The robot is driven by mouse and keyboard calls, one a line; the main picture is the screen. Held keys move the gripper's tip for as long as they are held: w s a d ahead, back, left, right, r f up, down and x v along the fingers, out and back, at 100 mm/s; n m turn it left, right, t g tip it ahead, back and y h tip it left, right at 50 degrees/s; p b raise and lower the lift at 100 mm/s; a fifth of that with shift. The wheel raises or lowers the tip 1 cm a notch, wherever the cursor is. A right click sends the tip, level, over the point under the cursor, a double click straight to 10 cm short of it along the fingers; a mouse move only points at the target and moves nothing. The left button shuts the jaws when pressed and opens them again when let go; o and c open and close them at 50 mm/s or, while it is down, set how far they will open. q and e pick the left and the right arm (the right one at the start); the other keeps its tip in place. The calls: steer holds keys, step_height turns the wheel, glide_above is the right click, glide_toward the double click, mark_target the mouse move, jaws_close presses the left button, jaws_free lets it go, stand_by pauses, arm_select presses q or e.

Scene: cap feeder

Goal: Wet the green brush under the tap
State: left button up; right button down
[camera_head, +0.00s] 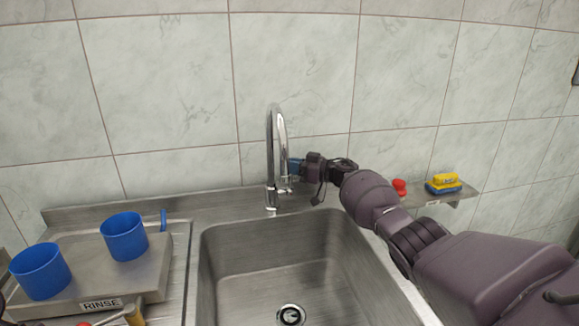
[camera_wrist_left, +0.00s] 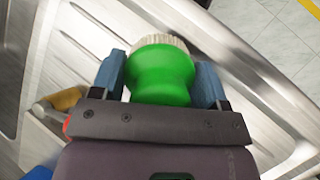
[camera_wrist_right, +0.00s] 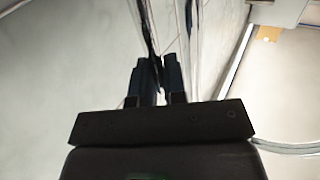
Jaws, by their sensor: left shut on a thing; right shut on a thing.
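The green brush (camera_wrist_left: 160,74), round with pale bristles pointing away from my wrist, is held between the blue fingers of my left gripper (camera_wrist_left: 162,80). It is over bare metal in the left wrist view; neither brush nor left gripper is seen in the head view. The chrome tap (camera_head: 276,140) stands behind the sink (camera_head: 270,245), its spout curving over the basin. My right gripper (camera_head: 294,168) is at the tap's right side, shut on its handle, which the fingers mostly hide. The right wrist view shows those fingers (camera_wrist_right: 160,85) close together. I see no water running.
Two blue cups (camera_head: 124,236) stand on the metal RINSE stand (camera_head: 100,305) at left. A wooden-handled tool (camera_head: 134,314) lies at its front. A wall shelf (camera_head: 455,195) at right holds a red item (camera_head: 399,187) and yellow-blue sponges (camera_head: 443,184). The basin is empty.

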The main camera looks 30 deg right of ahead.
steer(key=shift+s+a+f+n+t+y, duration=0.15)
steer(key=shift+s+n+t+y, duration=0.15)
steer(key=shift+s+n, duration=0.3)
steer(key=c, duration=1.2)
jaws_free()
arm_select(q)
step_height(320, 180, up, 3)
steer(key=shift+w+f+p, duration=0.1)
steer(key=shift+f+p, duration=0.1)
steer(key=shift+p, duration=0.5)
arm_select(e)
steer(key=r+v, duration=0.1)
steer(key=v, duration=1.1)
steer(key=shift+f, duration=0.45)
arm_select(q)
steer(key=shift+d, duration=0.1)
arm_select(e)
steer(key=shift+s, duration=0.1)
